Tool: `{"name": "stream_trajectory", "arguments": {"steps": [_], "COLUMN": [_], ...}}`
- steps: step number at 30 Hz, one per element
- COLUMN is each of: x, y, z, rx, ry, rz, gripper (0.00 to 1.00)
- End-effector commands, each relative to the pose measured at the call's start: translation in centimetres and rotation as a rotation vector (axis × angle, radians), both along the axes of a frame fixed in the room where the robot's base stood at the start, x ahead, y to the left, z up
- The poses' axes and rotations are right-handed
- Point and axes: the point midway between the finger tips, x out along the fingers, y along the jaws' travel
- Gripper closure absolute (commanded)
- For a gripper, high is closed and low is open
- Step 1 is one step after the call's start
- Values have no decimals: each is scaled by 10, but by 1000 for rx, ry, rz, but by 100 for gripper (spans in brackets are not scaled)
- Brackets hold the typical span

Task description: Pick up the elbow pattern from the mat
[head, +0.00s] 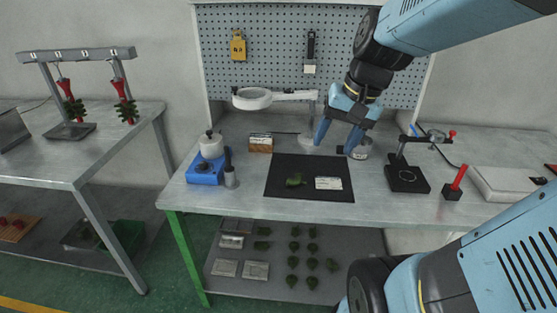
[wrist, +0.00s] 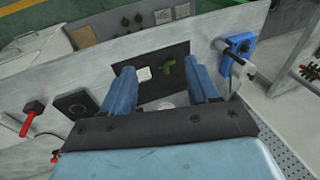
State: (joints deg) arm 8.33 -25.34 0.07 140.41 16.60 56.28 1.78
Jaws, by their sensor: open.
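The elbow pattern (head: 295,180) is a small green piece lying on the black mat (head: 309,196) on the workbench. It also shows in the wrist view (wrist: 168,63), between and beyond my fingers. A white card (head: 328,183) lies to its right on the mat. My gripper (head: 338,147) is open and empty, above the back of the bench behind the mat's right part. Its two blue fingers are spread wide in the wrist view (wrist: 163,92). The gripper is apart from the pattern.
A blue wax pot unit (head: 206,172) stands left of the mat. A ring-arm magnifier lamp (head: 253,98) and a small wooden box (head: 260,143) are behind it. A black stand (head: 407,180) and a red-handled tool (head: 455,184) are to the right.

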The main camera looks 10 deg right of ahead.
Motion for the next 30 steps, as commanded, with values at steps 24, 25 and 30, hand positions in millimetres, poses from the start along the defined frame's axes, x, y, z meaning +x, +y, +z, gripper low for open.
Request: {"name": "stream_trajectory", "arguments": {"steps": [24, 25, 30], "x": [113, 117, 138], "y": [-46, -50, -72], "z": [-124, -130, -163], "rx": [701, 728, 879], "ry": [508, 521, 589], "rz": [-660, -687, -841], "gripper": [40, 40, 40]}}
